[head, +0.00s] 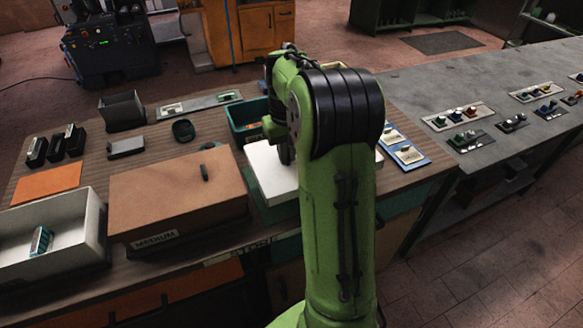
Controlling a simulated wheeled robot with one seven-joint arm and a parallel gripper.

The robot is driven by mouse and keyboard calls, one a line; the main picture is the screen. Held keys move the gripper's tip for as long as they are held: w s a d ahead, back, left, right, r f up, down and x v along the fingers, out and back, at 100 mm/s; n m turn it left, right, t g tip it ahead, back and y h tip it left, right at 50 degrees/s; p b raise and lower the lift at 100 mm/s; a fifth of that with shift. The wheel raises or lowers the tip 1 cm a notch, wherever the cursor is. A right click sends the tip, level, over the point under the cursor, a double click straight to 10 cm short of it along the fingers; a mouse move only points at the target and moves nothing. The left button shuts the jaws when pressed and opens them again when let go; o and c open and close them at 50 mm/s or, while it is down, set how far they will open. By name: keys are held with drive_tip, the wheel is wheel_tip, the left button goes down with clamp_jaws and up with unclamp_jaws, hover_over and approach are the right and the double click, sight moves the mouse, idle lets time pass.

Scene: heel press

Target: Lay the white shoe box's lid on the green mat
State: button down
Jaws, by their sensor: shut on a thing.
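The white shoe box (83,250) stands open at the far left, with a small teal-and-white item (41,241) inside. Its white lid (267,172) is right of the brown box, partly hidden behind my arm. My gripper (286,158) is over the lid and shut on it; the grip itself is mostly hidden. A strip of the green mat (272,212) shows along the lid's near edge. I cannot tell whether the lid touches the mat or is just above it.
A brown box marked MEDIUM (170,195), with a dark handle on top, stands close left of the lid. A teal crate (238,125) is behind it. A blue tray with cards (409,158) is at right. An orange mat (47,184) lies at far left.

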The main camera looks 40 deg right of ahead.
wheel_tip(320, 180, down, 9)
drive_tip(key=shift+s+f+b, duration=0.15)
drive_tip(key=shift+b, duration=0.8)
drive_tip(key=c, duration=1.2)
unclamp_jaws()
drive_tip(key=shift+o, duration=0.2)
